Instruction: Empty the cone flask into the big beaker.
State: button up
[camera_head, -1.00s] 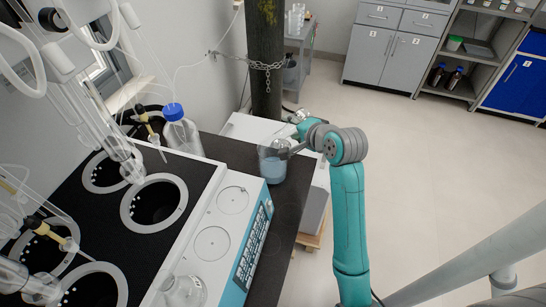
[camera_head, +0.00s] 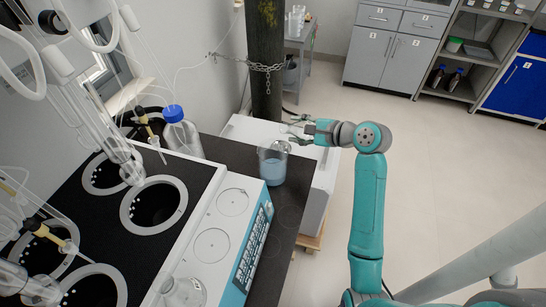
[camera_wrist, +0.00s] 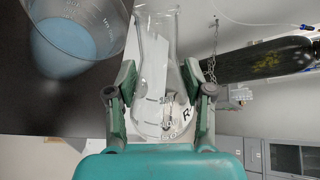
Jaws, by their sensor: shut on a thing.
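The big beaker (camera_head: 272,168) stands upright on the dark bench top and holds light blue liquid. It also shows at the upper left of the wrist view (camera_wrist: 75,38). My gripper (camera_wrist: 158,72) is shut on the clear cone flask (camera_wrist: 155,45), one finger on each side of its body. I see no blue liquid in the flask; printed marks show on its glass. In the head view my gripper (camera_head: 300,131) is just beyond and right of the beaker, apart from it. The flask is too faint there to make out clearly.
A blue-capped bottle (camera_head: 181,135) and a black-topped heating unit (camera_head: 125,235) with round wells stand left of the beaker. Another glass vessel (camera_head: 183,291) sits at the front. A chained dark cylinder (camera_head: 265,60) stands behind. Open floor lies to the right.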

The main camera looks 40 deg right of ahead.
jog(key=shift+r, duration=0.65)
jog(key=shift+a+m+y, duration=0.1)
jog(key=shift+m+y, duration=0.2)
jog(key=shift+m, duration=0.1)
jog(key=shift+a+f+m+y, duration=0.15)
jog(key=shift+f+m+y, duration=0.15)
jog(key=shift+f+m, duration=0.1)
jog(key=shift+r+m+t+y+b, duration=0.3)
jog(key=shift+r+m+t+b, duration=0.05)
jog(key=shift+m+t, duration=0.05)
jog(key=shift+m, duration=0.4)
jog(key=shift+d+f+m+y, duration=0.3)
jog(key=shift+d+m+y, duration=0.1)
jog(key=shift+y, duration=0.1)
jog(key=f+m, duration=0.1)
jog(key=f, duration=0.1)
jog(key=d+f+t+y+b, duration=0.1)
jog(key=f, duration=0.2)
jog(key=f+m+b, duration=0.1)
jog(key=f, duration=0.2)
jog(key=shift+d+f+m+t+y, duration=0.2)
jog(key=shift+f+m+t+y, duration=0.1)
jog(key=shift+t, duration=0.1)
jog(key=shift+d+f, duration=0.1)
jog(key=shift+d, duration=0.05)
jog(key=shift+d+f+m+t+b, duration=0.2)
jog(key=shift+m+t+b, duration=0.25)
jog(key=shift+m, duration=0.45)
